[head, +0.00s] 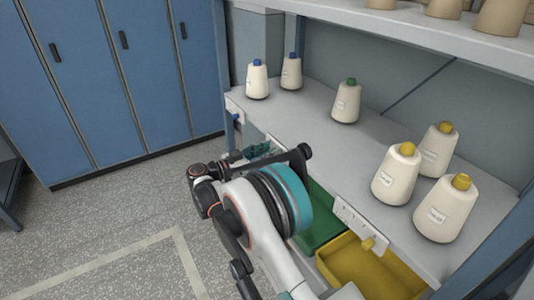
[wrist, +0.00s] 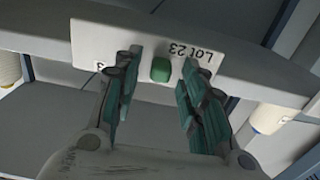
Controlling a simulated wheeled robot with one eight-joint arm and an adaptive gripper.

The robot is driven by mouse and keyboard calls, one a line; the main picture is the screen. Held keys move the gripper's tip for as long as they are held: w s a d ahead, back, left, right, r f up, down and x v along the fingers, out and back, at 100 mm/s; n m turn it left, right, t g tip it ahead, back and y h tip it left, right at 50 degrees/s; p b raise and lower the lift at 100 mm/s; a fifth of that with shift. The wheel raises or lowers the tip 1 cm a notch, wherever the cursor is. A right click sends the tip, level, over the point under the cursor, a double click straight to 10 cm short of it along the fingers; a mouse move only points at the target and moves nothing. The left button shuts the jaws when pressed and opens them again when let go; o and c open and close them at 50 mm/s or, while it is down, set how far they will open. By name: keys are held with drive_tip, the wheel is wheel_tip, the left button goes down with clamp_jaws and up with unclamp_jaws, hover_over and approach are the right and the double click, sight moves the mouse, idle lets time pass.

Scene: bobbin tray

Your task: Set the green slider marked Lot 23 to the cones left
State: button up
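The green slider (wrist: 160,69) is a small block on a white plate (wrist: 110,45) fixed to the shelf edge. The plate reads "LOT 23" upside down in the wrist view, with a digit, apparently 3, beside the left finger. My gripper (wrist: 160,88) is open, one finger on each side of the slider, with gaps visible; contact is not clear. In the head view my gripper (head: 260,151) is at the shelf front, and my arm hides the green slider.
Two blue-capped cones (head: 257,82) and three yellow-capped cones (head: 397,177) stand on the same shelf (head: 300,112). A plate with a yellow slider (head: 367,243) is to the right, a blue slider (head: 235,117) to the left. Green (head: 322,212) and yellow (head: 345,262) trays lie below.

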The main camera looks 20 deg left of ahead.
drive_tip(key=v, duration=1.2)
drive_tip(key=shift+w, duration=0.1)
